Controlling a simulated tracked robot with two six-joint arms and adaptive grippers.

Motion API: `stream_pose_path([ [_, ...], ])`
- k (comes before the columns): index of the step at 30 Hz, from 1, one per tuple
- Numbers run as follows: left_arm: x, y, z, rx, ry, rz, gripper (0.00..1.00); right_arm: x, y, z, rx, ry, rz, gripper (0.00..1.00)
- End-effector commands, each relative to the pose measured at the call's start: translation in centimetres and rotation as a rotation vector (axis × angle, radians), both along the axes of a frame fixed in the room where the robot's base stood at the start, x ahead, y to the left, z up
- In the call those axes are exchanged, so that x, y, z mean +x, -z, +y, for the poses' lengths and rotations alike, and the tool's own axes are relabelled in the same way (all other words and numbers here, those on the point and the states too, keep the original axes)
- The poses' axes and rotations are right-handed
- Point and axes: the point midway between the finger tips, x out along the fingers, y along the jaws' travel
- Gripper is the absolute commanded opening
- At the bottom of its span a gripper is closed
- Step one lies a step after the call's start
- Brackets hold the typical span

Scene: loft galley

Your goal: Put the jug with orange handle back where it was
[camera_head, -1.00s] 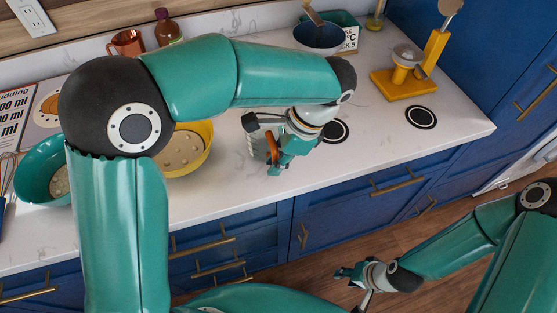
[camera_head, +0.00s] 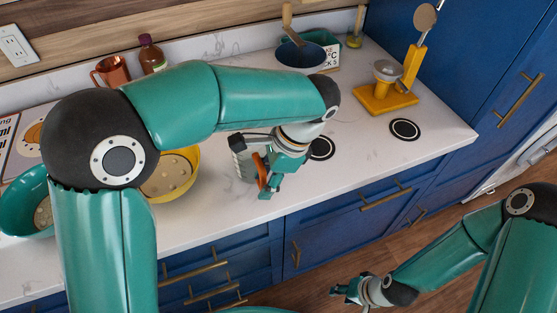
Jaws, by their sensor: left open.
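The jug with the orange handle (camera_head: 241,162) stands on the white counter, clear-walled and partly hidden by my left arm and gripper. Its orange handle (camera_head: 262,172) is on the side toward my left gripper (camera_head: 268,187). That gripper is open, with its fingers close around or beside the handle; I cannot tell if they touch it. My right gripper (camera_head: 340,288) is low over the floor, away from the counter, and its opening is unclear. Two black ring marks, a nearer one (camera_head: 321,148) and a farther one (camera_head: 404,129), lie bare on the counter.
A yellow bowl (camera_head: 190,180) is left of the jug, with a teal bowl (camera_head: 18,207) farther left. A copper mug (camera_head: 112,71) and brown bottle (camera_head: 151,55) stand behind my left arm.

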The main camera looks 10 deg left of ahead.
Motion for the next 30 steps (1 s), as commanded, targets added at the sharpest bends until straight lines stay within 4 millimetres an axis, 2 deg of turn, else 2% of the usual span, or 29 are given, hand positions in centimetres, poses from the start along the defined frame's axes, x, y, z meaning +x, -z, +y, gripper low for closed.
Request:
stream_pose_path([
  [5, 0.5, -2.6, -1.1, -0.002, 0.001, -0.003, 0.41, 0.0, 0.0, 0.0, 0.0, 0.0, 0.0, 0.4],
  [12, 1.2, -7.3, -2.9, -0.002, 0.001, -0.003, 0.41, 0.0, -0.2, 0.0, 0.0, 0.0, 0.0, 0.4],
  [16, 1.4, -9.1, -3.6, -0.001, 0.001, -0.001, 0.41, 0.0, -0.5, 0.0, 0.0, 0.0, 0.0, 0.4],
  [21, 1.6, -10.3, -4.0, 0.0, 0.001, 0.0, 0.41, 0.0, -0.6, 0.0, 0.0, 0.0, 0.0, 0.4],
  [30, 1.6, -10.4, -4.1, 0.001, 0.001, 0.001, 0.41, 0.0, -0.6, 0.0, 0.0, 0.0, 0.0, 0.4],
])
